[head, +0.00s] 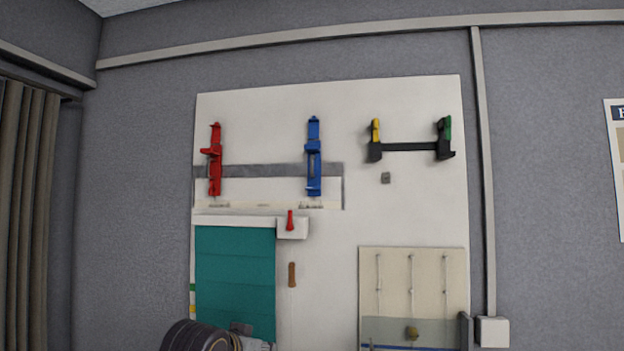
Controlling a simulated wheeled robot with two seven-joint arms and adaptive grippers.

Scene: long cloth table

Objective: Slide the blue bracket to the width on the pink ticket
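The blue bracket (314,158) stands upright on the right part of a grey horizontal rail (265,170) on the white wall panel. A similar red bracket (215,160) stands at the rail's left part, with a clear gap between them. A pale strip (263,206) with small marks runs below; they are too small to read. I cannot make out a pink ticket. A dark ribbed part of my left arm or gripper shows at the bottom edge, well below the blue bracket; its fingers cannot be made out. My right gripper is not in view.
A black bar (410,147) with yellow and green handles is at the upper right. Below the rail are a teal panel (235,270), a red-handled piece (290,221) and a brown handle (292,274). A beige board (395,262) is at the lower right.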

